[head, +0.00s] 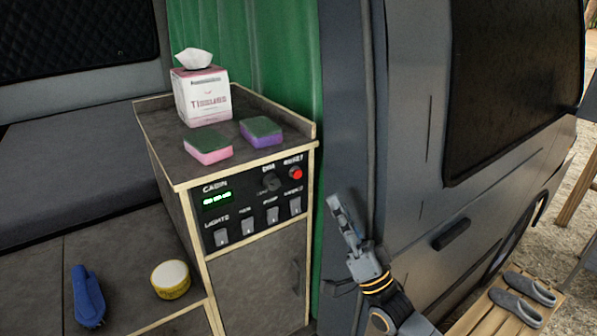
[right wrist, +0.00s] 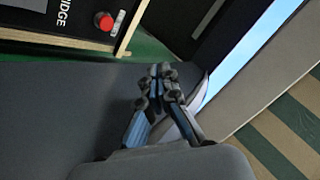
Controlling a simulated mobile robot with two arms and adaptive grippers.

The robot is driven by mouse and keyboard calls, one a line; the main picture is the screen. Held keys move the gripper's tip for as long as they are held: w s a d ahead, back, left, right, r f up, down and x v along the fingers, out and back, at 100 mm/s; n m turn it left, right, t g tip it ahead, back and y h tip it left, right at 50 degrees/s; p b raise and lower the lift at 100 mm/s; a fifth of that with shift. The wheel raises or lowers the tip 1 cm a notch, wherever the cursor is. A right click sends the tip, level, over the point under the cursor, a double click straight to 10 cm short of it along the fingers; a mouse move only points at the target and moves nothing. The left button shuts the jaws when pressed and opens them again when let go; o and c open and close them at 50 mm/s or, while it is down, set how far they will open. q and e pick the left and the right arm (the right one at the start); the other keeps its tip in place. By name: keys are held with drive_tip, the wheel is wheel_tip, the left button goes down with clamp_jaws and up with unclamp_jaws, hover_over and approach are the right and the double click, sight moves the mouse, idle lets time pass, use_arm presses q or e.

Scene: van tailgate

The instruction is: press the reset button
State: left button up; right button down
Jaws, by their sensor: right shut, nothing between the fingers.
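The red reset button (head: 296,173) sits at the upper right of the black control panel (head: 236,214) on the cabinet front, under the word RESET. In the right wrist view the red button (right wrist: 104,21) shows at the top, left of the fingertips. My right gripper (head: 336,205) is shut and empty, to the right of the panel and lower than the button, in front of the van's body edge. In the right wrist view its fingertips (right wrist: 160,72) meet, apart from the button. My left gripper is not in view.
The panel also has a dim knob (head: 270,184), a green display (head: 216,198) and several rocker switches. A tissue box (head: 203,98) and two sponges (head: 208,148) stand on the cabinet top. A tape roll (head: 171,279) and blue tool (head: 87,297) lie lower left. Slippers (head: 516,305) rest lower right.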

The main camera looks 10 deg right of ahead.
sight(296, 173)
drive_tip(key=shift+w, duration=0.15)
drive_tip(key=w+a+b, duration=0.3)
drive_tip(key=w, duration=0.5)
drive_tip(key=shift+b, duration=0.35)
idle(1.3)
drive_tip(key=shift+w+a+f+b, duration=0.1)
drive_tip(key=shift+w+a+b, duration=0.1)
drive_tip(key=shift+w+b, duration=0.2)
drive_tip(key=shift+w+a+b, duration=0.15)
drive_tip(key=shift+w+b, duration=0.15)
drive_tip(key=shift+w, duration=0.15)
idle(0.8)
drive_tip(key=shift+s, duration=0.1)
drive_tip(key=shift+s+d+p, duration=0.35)
drive_tip(key=shift+s+p, duration=0.05)
drive_tip(key=shift+s, duration=0.45)
